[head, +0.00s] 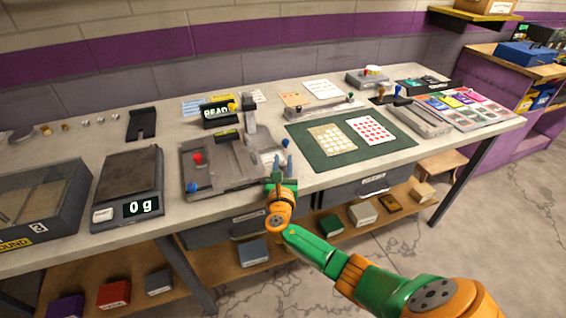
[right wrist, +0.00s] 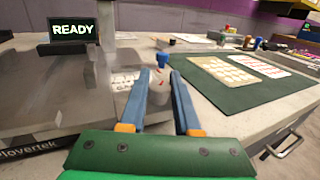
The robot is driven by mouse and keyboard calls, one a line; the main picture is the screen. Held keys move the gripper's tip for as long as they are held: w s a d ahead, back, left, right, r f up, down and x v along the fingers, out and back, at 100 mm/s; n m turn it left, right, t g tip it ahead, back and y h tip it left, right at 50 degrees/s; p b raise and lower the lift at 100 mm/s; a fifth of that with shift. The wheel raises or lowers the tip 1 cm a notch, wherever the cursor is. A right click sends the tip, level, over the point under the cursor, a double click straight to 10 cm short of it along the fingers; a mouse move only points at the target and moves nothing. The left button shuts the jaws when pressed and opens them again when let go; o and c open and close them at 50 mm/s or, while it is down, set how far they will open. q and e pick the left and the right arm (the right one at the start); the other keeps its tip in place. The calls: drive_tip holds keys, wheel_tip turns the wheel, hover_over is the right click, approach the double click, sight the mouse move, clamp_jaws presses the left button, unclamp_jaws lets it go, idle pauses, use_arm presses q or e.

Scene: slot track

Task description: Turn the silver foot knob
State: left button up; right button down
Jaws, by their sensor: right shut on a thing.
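The silver foot knob (right wrist: 159,90) is a small grey cylinder with a red mark, at the front right corner of the slot track device (head: 225,180). My right gripper (head: 283,163) reaches over the bench's front edge to that corner. In the right wrist view its two blue fingers (right wrist: 160,98) stand on either side of the knob and are shut on it. A blue-topped part (right wrist: 162,60) shows just behind the knob. In the head view the fingers mostly hide the knob. My left gripper is out of view.
A sign reading READY (head: 216,112) stands behind the device. Red (head: 197,158) and blue (head: 193,187) knobs sit on the device's left. A scale showing 0 g (head: 130,185) stands left; a green mat (head: 350,150) with two cards lies right.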

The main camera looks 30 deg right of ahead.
drive_tip(key=shift+m+g+h, duration=0.4)
drive_tip(key=shift+h, duration=0.1)
drive_tip(key=c, duration=0.6)
unclamp_jaws()
drive_tip(key=v, duration=0.7)
drive_tip(key=shift+s+r+p, duration=0.1)
drive_tip(key=shift+s+p, duration=0.05)
drive_tip(key=shift+p, duration=0.25)
